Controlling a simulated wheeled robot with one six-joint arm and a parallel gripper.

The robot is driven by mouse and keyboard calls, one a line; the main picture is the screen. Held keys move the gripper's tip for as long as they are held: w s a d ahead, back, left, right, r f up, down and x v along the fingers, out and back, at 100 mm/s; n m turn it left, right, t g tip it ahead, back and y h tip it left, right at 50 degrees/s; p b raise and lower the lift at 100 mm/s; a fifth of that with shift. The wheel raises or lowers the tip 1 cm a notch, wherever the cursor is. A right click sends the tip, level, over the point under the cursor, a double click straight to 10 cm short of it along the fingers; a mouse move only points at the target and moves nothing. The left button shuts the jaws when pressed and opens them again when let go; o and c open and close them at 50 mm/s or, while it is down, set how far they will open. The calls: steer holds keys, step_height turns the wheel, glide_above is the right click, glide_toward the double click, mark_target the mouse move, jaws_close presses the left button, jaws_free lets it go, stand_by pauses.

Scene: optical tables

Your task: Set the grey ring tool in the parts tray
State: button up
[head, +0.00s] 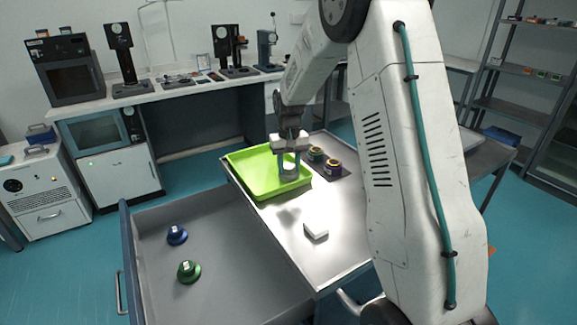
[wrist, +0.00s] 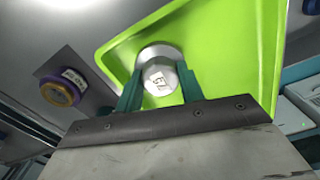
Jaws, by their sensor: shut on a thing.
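The parts tray is a bright green shallow tray (head: 246,168) on the metal table; it also fills the upper middle of the wrist view (wrist: 235,50). My gripper (head: 289,163) is above the tray's right part, pointing down. In the wrist view its two teal fingers (wrist: 158,88) are shut on the grey ring tool (wrist: 158,72), a round grey piece with a white label on its top. The tool also shows small in the head view (head: 289,173), over the tray's floor. I cannot tell whether its underside touches the floor.
A white block (head: 316,231) lies nearer on the table. An open grey drawer (head: 225,245) holds a blue (head: 176,235) and a green piece (head: 188,272).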

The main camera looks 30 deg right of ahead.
mark_target(289, 165)
steer(key=shift+f, duration=0.2)
steer(key=o, duration=1)
steer(key=shift+o, duration=0.2)
step_height(289, 165, up, 12)
steer(key=s+a+r, duration=0.5)
steer(key=s+r, duration=0.2)
steer(key=s, duration=0.1)
steer(key=s+a+n, duration=0.1)
steer(key=s+a, duration=0.3)
steer(key=s, duration=1.1)
steer(key=s+a+n+t, duration=0.1)
steer(key=s+a, duration=0.4)
steer(key=s, duration=1)
steer(key=shift+s+a+f+n, duration=0.2)
steer(key=shift+s+n, duration=0.05)
steer(key=shift+n, duration=0.25)
